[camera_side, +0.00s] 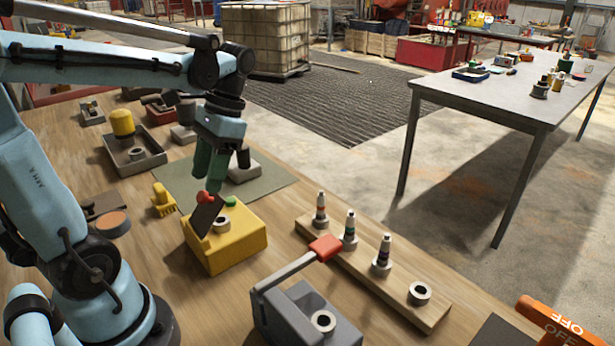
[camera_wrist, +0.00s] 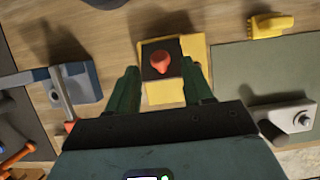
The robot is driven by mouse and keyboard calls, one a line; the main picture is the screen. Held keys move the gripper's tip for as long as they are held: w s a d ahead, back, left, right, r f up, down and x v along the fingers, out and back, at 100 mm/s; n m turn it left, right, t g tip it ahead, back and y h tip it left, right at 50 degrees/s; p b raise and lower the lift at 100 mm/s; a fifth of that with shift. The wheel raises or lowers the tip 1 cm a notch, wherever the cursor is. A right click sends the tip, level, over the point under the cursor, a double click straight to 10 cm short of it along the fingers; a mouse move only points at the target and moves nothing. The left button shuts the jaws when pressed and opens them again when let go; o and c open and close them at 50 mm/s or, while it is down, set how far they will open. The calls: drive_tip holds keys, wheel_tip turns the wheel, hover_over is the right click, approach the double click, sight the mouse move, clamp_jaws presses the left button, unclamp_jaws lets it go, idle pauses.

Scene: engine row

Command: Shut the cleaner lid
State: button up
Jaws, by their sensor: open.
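The cleaner is a yellow box (camera_side: 232,247) on the wooden bench, with a grey ring and a green button on top. Its dark lid (camera_side: 203,217) stands open, tilted up at the left side of the box, with a red knob (camera_side: 205,197) on it. In the wrist view the lid (camera_wrist: 174,45) and knob (camera_wrist: 160,62) lie ahead, between the finger lines, over the yellow box (camera_wrist: 166,95). My gripper (camera_side: 208,178), with green fingers, is open and empty just above the knob. Whether a finger touches the knob I cannot tell.
A wooden rail (camera_side: 380,278) with several spark-plug-like parts lies to the right. A grey fixture (camera_side: 300,318) with a red-handled lever (camera_side: 326,247) stands in front. A yellow clip (camera_side: 163,200), grey tray (camera_side: 134,160) and green mat (camera_side: 265,183) lie behind and left.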

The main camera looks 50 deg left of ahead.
drive_tip(key=v, duration=0.8)
drive_tip(key=shift+r, duration=0.35)
drive_tip(key=t, duration=0.5)
approach(201, 194)
wheel_tip(201, 194, down, 9)
drive_tip(key=shift+w+r, duration=0.15)
drive_tip(key=shift+r, duration=0.05)
idle(0.4)
drive_tip(key=shift+c, duration=0.4)
clamp_jaws()
